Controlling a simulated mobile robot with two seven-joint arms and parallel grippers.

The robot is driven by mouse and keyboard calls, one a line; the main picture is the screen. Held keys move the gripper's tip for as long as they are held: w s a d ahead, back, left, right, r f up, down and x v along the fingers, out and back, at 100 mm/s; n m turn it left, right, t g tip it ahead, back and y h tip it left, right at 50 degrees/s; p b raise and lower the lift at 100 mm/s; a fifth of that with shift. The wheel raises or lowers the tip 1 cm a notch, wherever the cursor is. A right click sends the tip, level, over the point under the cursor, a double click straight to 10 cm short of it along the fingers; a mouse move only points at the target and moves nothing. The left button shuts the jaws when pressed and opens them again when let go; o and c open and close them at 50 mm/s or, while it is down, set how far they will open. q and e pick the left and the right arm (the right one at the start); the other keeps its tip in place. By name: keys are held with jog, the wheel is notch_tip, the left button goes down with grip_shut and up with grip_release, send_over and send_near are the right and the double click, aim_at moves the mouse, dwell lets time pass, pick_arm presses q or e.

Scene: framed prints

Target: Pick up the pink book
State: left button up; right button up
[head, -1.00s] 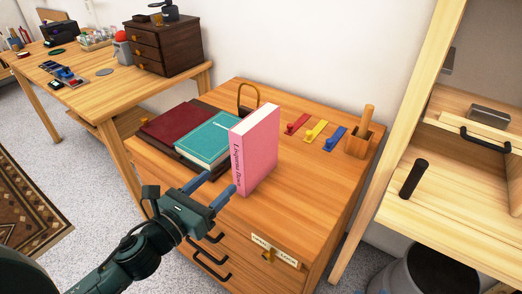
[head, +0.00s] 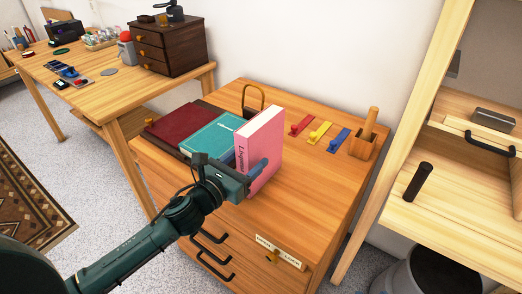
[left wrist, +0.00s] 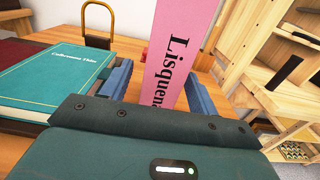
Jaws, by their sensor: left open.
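The pink book (head: 263,143) stands upright on the wooden cabinet top, its spine facing my arm. In the left wrist view the pink book (left wrist: 182,55) rises between my two blue fingers. My left gripper (head: 249,164) is open at the spine, with one finger on either side of the book. In the left wrist view, the left gripper's fingers (left wrist: 157,88) show a gap on the left side of the book; the right finger is close to its other side. Contact cannot be told. My right gripper is not in view.
A teal book (head: 212,134) and a dark red book (head: 180,122) lie flat just left of the pink book. A brass loop (head: 254,95) stands behind. The cabinet top's front right is clear.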

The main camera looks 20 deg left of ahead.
pick_arm(q)
jog(key=x, duration=0.3)
jog(key=shift+w+d+r, duration=0.1)
jog(key=shift+w+r, duration=0.1)
jog(key=shift+w, duration=0.1)
grip_shut()
jog(key=shift+r, duration=0.2)
dwell(0.4)
